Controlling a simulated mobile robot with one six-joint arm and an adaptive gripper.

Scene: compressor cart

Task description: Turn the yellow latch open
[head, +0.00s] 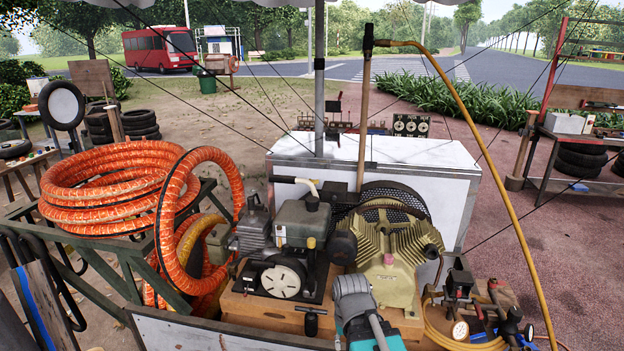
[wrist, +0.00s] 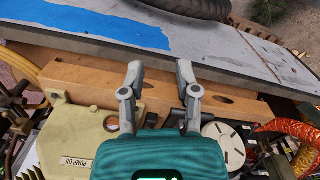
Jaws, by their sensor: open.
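The closest yellowish items are the cream-yellow compressor pump (head: 390,255) and a thin yellow hose (head: 515,215), neither clearly a latch. My gripper (wrist: 160,78) is open and empty in the wrist view, its two grey fingers apart above a wooden beam (wrist: 85,78). The pump housing marked "PUMP OIL" (wrist: 78,160) lies to the left of its teal body. In the head view my teal and grey wrist is at the bottom centre, in front of the pump, and the fingertips are hard to make out.
A dark engine (head: 305,225) stands left of the pump, with a black T-handle (head: 311,318) below it. Orange hose coils (head: 110,185) fill the left side. Gauges and fittings (head: 470,310) crowd the lower right. A panel with blue tape (wrist: 100,30) lies beyond the beam.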

